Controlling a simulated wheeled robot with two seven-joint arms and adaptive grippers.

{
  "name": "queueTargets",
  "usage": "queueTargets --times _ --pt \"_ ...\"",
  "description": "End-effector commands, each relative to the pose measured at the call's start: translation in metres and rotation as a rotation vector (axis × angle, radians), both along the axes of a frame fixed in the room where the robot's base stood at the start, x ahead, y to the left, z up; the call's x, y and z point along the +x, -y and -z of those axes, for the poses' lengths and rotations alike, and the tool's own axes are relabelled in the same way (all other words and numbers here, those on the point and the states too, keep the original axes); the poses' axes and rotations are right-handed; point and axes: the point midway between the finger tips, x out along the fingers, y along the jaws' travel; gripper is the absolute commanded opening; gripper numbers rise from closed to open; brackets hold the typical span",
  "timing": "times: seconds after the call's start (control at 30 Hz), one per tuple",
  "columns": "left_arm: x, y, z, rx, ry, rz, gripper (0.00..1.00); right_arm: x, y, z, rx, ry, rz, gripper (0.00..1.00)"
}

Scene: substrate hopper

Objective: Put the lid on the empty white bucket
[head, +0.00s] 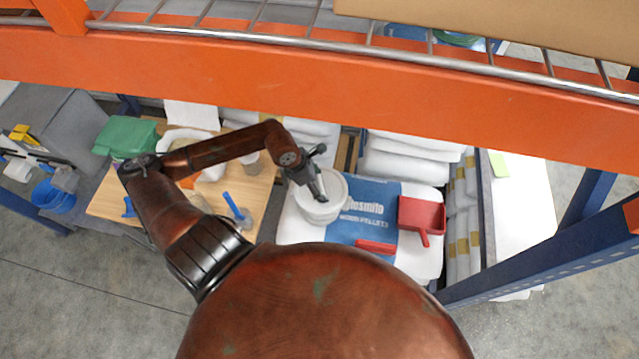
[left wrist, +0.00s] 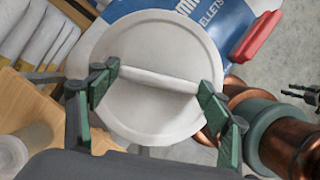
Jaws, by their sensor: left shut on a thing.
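The white bucket (head: 318,214) stands on the pellet sack on the pallet, in the middle of the head view. The round white lid (left wrist: 150,112) fills the middle of the left wrist view, with a raised bar across it. My left gripper (left wrist: 160,88) is shut on the lid, one green-padded finger at each end of the bar. In the head view my left gripper (head: 319,188) is over the bucket's top. The lid covers the bucket's opening from above; I cannot tell whether it touches the rim. A small dark pronged part at the wrist view's right edge may be my right gripper (left wrist: 302,93).
A red scoop (head: 422,216) and a red flat piece (head: 375,247) lie on the blue and white sack (head: 365,207). A wooden table (head: 262,190) with cups is at left. An orange rack beam (head: 300,95) crosses above. White sacks (head: 405,165) are stacked behind.

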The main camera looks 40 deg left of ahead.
Motion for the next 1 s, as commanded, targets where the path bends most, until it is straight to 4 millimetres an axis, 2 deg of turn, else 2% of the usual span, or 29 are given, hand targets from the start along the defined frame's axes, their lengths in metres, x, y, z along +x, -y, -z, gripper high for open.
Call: queueTargets --times 0.17,0.2,0.47,0.8,1.0 --pt "0.000 0.000 -0.001 -0.001 0.001 0.000 0.47 0.000 0.000 0.000 0.000 0.000 0.000 0.34" --pt "0.000 0.000 -0.001 -0.001 0.001 0.000 0.75 0.000 0.000 0.000 0.000 0.000 0.000 0.34" --pt "0.000 0.000 -0.001 0.001 0.001 0.000 0.92 0.000 -0.001 0.000 0.001 0.000 0.001 0.34" --pt "-0.001 -0.001 -0.003 0.001 0.001 0.000 0.92 0.000 -0.002 0.000 0.002 0.001 0.000 0.34" --pt "-0.009 -0.009 -0.027 0.006 0.001 0.001 0.92 0.001 -0.002 0.000 0.002 0.001 0.000 0.34"
